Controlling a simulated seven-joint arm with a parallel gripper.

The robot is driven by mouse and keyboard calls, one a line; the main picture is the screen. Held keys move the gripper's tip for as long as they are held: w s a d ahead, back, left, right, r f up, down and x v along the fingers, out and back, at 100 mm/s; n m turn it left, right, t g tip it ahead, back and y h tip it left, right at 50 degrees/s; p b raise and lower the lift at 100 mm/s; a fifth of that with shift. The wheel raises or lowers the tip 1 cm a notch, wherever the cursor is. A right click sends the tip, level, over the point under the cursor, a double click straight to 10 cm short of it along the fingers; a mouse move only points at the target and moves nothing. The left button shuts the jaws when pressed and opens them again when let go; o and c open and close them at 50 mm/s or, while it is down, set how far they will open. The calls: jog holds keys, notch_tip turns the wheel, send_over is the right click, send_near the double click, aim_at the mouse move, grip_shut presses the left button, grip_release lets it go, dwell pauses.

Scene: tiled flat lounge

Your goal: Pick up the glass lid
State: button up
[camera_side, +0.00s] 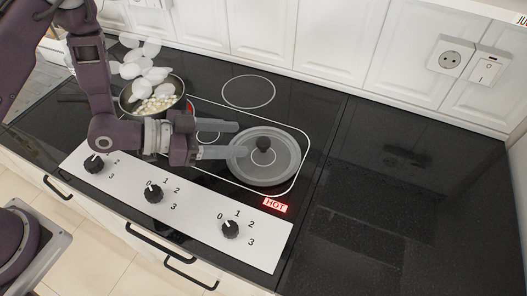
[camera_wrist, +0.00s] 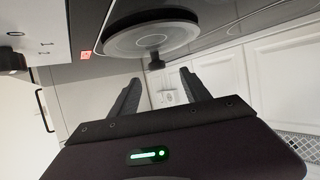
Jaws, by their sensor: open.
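The glass lid (camera_side: 284,160) is round and grey with a dark knob (camera_side: 263,144) at its middle. It lies flat over the front right burner of the black cooktop; I cannot tell whether a pan is under it. My gripper (camera_side: 236,140) is open and empty, just left of the knob, with its fingers reaching toward it and over the lid's left edge. In the wrist view the lid (camera_wrist: 150,40) is at the top, and its knob (camera_wrist: 155,61) shows between and beyond the open fingers (camera_wrist: 160,77).
A frying pan (camera_side: 127,104) with white pieces stands at the back left, close behind my arm, with more white pieces above it. A control panel (camera_side: 190,208) with knobs runs along the front. A red HOT sign (camera_side: 276,205) glows near the lid. The right counter (camera_side: 400,200) is clear.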

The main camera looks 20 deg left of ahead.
aim_at(260, 142)
jog(key=x, duration=0.6)
jog(key=shift+d+f, duration=0.15)
jog(key=shift+d, duration=0.1)
grip_shut()
